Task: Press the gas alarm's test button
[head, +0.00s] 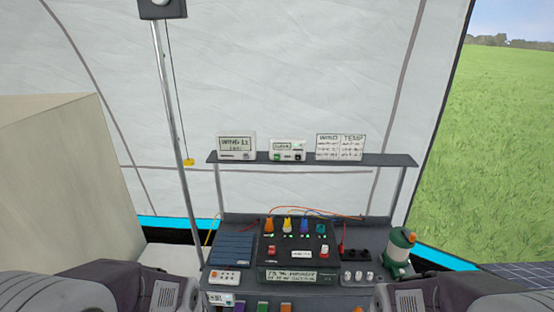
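No device carries a label I can read as a gas alarm. A small white box (287,150) stands in the middle of the raised shelf, with a small display, a green button and a dark round part on its front; I cannot tell whether it is the alarm. Another white box (225,277) with small coloured buttons lies at the left of the bench below. Only grey links of my two arms show at the lower left and lower right. Neither gripper is in view.
The shelf (390,160) also holds a wind display (236,147) and a WIND/TEMP card (340,147). Below stands a black panel (305,245) with coloured knobs and wires. A green-and-white canister (399,248) stands right. A pole (172,95) with a hanging cord rises left.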

